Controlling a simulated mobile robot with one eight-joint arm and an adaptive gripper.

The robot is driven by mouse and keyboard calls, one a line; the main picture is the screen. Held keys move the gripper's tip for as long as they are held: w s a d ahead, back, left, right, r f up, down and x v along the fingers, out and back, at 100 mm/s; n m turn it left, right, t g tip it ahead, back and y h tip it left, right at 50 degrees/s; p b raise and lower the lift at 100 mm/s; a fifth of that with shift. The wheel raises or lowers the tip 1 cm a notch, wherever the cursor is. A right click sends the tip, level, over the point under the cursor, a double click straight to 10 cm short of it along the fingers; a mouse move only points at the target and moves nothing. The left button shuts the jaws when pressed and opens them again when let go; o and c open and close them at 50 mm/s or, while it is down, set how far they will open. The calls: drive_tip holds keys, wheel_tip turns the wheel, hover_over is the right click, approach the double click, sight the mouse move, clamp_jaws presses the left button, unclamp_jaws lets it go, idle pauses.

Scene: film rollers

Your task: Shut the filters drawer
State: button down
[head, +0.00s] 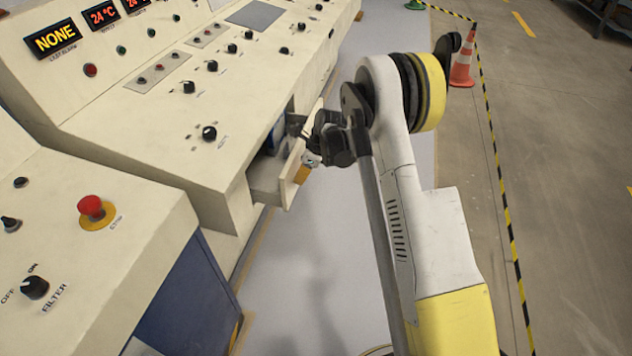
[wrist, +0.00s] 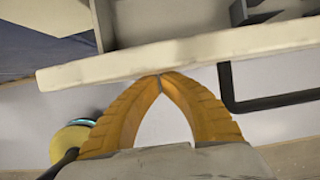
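The filters drawer (head: 277,178) is a cream drawer that stands partly open from the front of the control console. In the wrist view its front panel (wrist: 200,54) runs across the picture as a pale, slightly tilted bar, with part of the inside showing behind it. My gripper (wrist: 161,76) has two orange ribbed fingers whose tips meet at the outer edge of the panel. I cannot tell whether they touch it. Nothing shows between the fingertips. In the head view the gripper (head: 302,174) is beside the drawer front, partly hidden by my wrist.
The cream console (head: 140,110) with knobs and displays fills the left. A red emergency button (head: 91,206) sits on its near panel. A dark bar-shaped handle (wrist: 228,90) shows at right in the wrist view. A traffic cone (head: 462,68) stands far off; the floor at right is open.

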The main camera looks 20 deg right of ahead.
drive_tip(key=w+a, duration=0.2)
drive_tip(key=a, duration=0.1)
drive_tip(key=w+a, duration=0.2)
drive_tip(key=a, duration=0.1)
drive_tip(key=w+a, duration=0.2)
drive_tip(key=a, duration=0.2)
drive_tip(key=shift+w, duration=0.35)
drive_tip(key=shift+d, duration=0.1)
